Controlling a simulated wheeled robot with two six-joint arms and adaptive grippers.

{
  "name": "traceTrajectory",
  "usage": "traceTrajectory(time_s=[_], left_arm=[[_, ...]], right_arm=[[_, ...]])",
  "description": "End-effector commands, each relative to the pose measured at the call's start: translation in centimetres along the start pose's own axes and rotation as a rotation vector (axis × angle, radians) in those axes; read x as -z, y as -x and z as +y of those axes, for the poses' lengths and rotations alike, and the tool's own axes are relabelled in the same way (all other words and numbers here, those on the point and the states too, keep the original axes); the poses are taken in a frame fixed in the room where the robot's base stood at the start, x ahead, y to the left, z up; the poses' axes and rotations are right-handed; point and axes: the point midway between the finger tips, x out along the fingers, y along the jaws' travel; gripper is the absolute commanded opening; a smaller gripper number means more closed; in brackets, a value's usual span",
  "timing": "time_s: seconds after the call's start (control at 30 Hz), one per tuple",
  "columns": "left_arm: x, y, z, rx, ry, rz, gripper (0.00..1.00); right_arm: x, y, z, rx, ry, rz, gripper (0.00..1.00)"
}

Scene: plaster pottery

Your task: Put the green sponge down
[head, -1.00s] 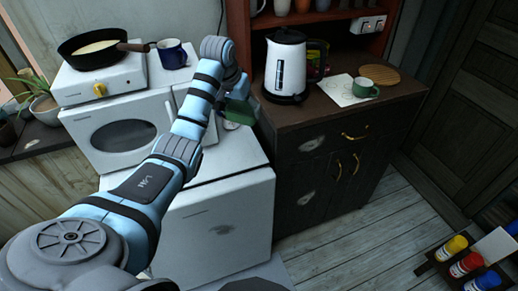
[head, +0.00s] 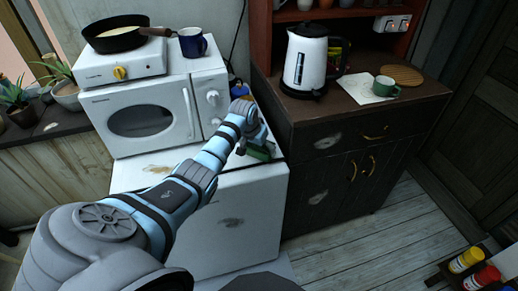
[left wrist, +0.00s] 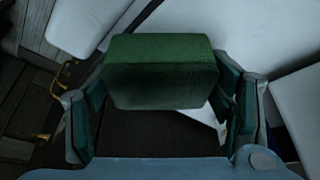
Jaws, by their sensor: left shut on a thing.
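The green sponge (head: 260,152) is at the right end of the white cabinet's top (head: 226,171), close to the dark cabinet. My left gripper (head: 254,140) is shut on it. In the left wrist view the sponge (left wrist: 162,72) is a green block with a darker near face, between the two fingers of my left gripper (left wrist: 162,105). I cannot tell whether the sponge touches the white top. My right gripper is not in view.
A white microwave (head: 160,115) stands on the white cabinet, left of the gripper. A blue item (head: 239,90) is behind the gripper. The dark cabinet (head: 335,150) on the right carries a kettle (head: 305,62) and a green cup (head: 386,87).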

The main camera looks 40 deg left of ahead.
Motion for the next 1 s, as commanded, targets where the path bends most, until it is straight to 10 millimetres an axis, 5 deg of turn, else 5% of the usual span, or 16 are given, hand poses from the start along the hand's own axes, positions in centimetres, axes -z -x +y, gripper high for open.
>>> traceTrajectory(time_s=[0.27,0.3,0.4,0.77,1.0], left_arm=[[-0.4,-0.4,-0.1,0.000,0.001,-0.007,0.29],[-0.3,-0.3,-0.1,0.000,0.001,-0.007,0.80],[-0.3,-0.3,-0.1,0.000,0.001,-0.006,0.94],[-0.2,-0.1,-0.1,0.001,0.001,-0.006,0.94],[0.1,4.2,-0.2,0.002,0.000,-0.003,0.94]], right_arm=[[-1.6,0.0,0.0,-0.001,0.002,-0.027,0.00],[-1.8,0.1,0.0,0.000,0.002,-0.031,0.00],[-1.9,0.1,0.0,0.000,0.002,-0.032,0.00],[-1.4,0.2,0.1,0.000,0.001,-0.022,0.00],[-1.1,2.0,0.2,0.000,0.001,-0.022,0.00]])
